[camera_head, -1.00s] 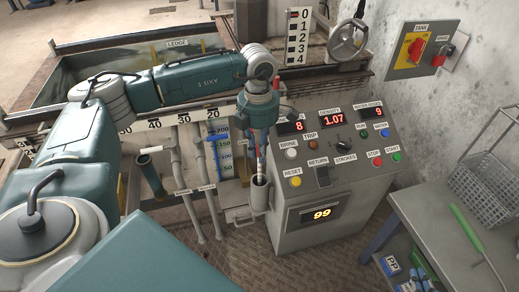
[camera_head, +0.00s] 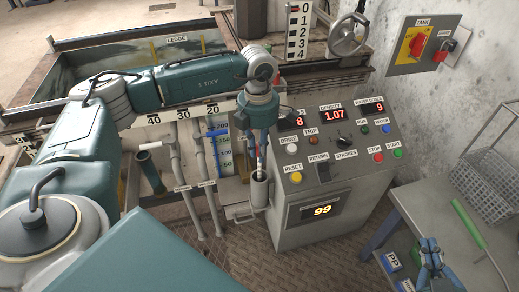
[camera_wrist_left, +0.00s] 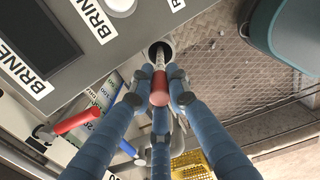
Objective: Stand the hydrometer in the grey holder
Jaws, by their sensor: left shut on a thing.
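My left gripper (camera_head: 259,154) is shut on the hydrometer (camera_head: 260,164), a thin pale stem with a red end, held roughly upright. In the left wrist view the red end (camera_wrist_left: 159,92) sits between my blue fingers (camera_wrist_left: 159,102), and the stem runs to the dark mouth of the grey holder (camera_wrist_left: 158,46). In the head view the grey holder (camera_head: 259,191) is an upright tube directly below the fingers. The lower tip is hidden at the mouth; I cannot tell how deep it is. My right gripper (camera_head: 430,246) shows low at the right; its jaw state is unclear.
The control cabinet (camera_head: 330,208) with buttons and red displays stands close right of the holder. A blue-marked scale (camera_head: 222,150) and pipes (camera_head: 203,165) are close on the left. A grey bench (camera_head: 440,205) with a wire basket (camera_head: 492,175) is at the right.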

